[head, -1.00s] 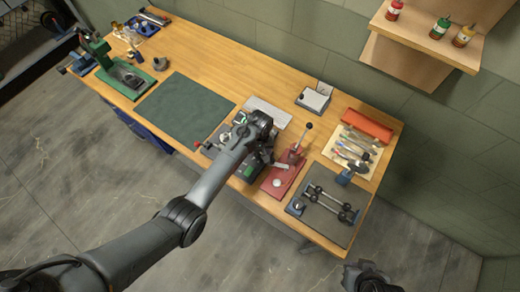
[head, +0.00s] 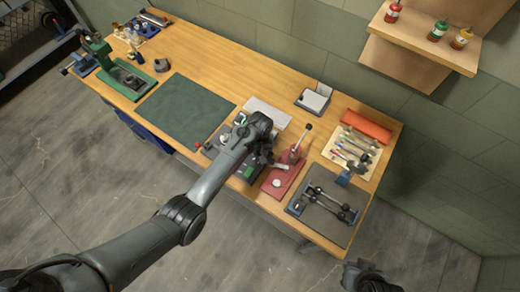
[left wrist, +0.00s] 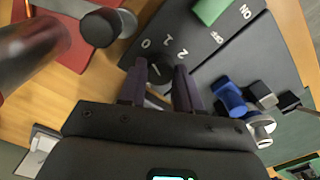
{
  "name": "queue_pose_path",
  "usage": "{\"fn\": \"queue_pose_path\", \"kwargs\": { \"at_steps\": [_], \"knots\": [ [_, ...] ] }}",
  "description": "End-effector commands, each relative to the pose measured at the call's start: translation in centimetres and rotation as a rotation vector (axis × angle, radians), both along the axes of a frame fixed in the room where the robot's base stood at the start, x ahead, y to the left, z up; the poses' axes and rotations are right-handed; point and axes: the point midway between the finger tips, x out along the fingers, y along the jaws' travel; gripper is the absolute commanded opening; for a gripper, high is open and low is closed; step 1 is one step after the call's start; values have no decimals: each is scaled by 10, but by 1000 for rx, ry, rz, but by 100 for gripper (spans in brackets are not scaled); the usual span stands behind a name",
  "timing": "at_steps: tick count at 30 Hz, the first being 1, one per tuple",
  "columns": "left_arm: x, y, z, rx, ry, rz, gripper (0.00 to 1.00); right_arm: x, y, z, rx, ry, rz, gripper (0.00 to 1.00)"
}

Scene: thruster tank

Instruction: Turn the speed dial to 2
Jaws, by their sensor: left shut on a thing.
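The speed dial (left wrist: 157,74) is a small dark knob on a dark control panel (left wrist: 215,55), with white numerals beside it that read upside down, among them a 0 and a 2. My left gripper (left wrist: 160,85) is shut on the dial, one finger on each side. A light pointer mark shows on the knob between the fingers, but the setting it points to cannot be made out. In the head view my left gripper (head: 262,150) covers most of the panel. My right gripper (head: 365,275) is at the bottom right, away from the bench; its fingers are unclear.
A green switch (left wrist: 211,10) marked ON sits on the panel. Blue and metal parts (left wrist: 230,98) lie near the fingers. A red lever press (head: 284,176) stands just right of the panel, and a tray with dark rods (head: 318,223) lies beyond it. A green mat (head: 186,108) lies clear to the left.

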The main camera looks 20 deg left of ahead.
Motion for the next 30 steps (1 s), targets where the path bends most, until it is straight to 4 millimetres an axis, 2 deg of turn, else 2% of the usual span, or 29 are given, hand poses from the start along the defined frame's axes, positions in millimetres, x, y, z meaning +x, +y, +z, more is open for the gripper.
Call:
{"fn": "queue_pose_path", "kwargs": {
  "at_steps": [12, 30],
  "knots": [
    [0, 1, 3, 3, 2, -357, 3, 0, -1, 29, -7, 0, 4, 0],
    [0, 1, 1, 2, 0, -927, 3, 0, 1, 47, 4, 0, -2, 0]
  ]
}}
